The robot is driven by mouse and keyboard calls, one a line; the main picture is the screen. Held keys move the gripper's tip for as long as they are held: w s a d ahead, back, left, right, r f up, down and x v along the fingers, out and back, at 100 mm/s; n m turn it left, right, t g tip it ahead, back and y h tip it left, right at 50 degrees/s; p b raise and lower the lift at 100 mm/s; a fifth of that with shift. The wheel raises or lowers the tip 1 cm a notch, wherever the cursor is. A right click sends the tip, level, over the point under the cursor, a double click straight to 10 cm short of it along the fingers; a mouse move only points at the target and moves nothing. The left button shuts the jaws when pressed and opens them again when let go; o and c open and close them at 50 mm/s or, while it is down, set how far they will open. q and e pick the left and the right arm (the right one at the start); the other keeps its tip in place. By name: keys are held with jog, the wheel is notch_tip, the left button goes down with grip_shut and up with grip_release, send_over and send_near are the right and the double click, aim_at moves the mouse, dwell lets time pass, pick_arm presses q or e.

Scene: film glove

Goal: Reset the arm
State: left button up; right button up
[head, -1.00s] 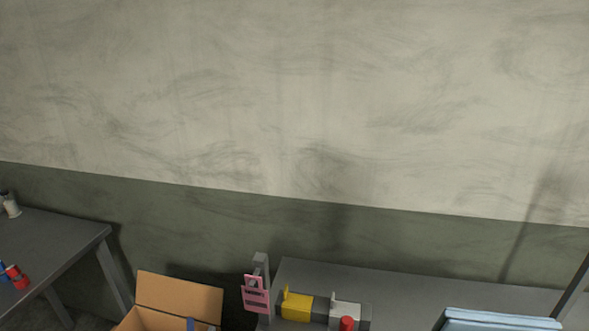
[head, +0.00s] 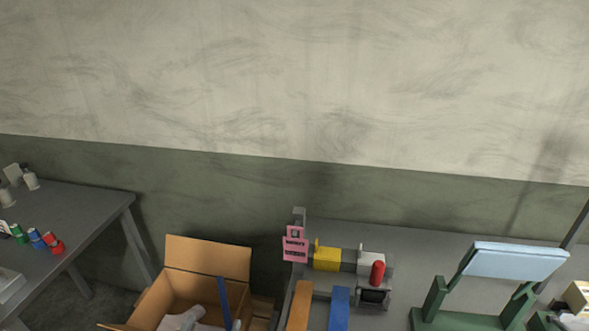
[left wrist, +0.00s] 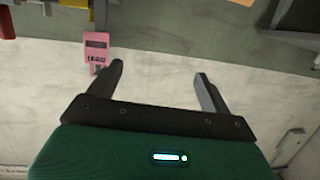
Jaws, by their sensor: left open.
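My left gripper (left wrist: 158,75) shows in the left wrist view. Its two dark fingers are spread apart with nothing between them, against the pale wall. A pink tag (left wrist: 96,48) lies beyond and to the left of the left fingertip, apart from it as far as I can tell. In the head view the same pink tag (head: 295,245) hangs at the left end of the grey bench (head: 400,238). I cannot make out either gripper clearly in the head view. My right gripper is not in view.
An open cardboard box (head: 208,258) stands between the left table (head: 80,215) and the bench. The bench holds a yellow block (head: 327,259), a red cylinder (head: 378,273) and a green stand (head: 434,300) with a light blue panel (head: 515,261). Small coloured spools (head: 38,240) stand on the left table.

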pick_arm(q)
jog(key=s+a+f+g, duration=0.2)
jog(key=s+f+g, duration=0.15)
jog(key=s, duration=0.25)
jog(key=s+a+f+m+g, duration=0.1)
jog(key=s+a+f+g, duration=0.15)
jog(key=s+g, duration=0.35)
jog(key=s+a+f+g, duration=0.2)
jog(key=s+f+g, duration=0.15)
jog(key=s, duration=0.35)
jog(key=s+a+f+x, duration=0.1)
jog(key=s+x, duration=0.2)
jog(key=x, duration=1.1)
jog(key=s+a+f+x, duration=0.1)
jog(key=s+x, duration=0.2)
jog(key=x, duration=1.1)
jog(key=s+a+f+g+y, duration=0.1)
jog(key=s+a+f, duration=0.2)
jog(key=s+f, duration=1.7)
jog(key=shift+a+f+g, duration=0.15)
jog(key=shift+f+g, duration=0.15)
jog(key=shift+f, duration=0.6)
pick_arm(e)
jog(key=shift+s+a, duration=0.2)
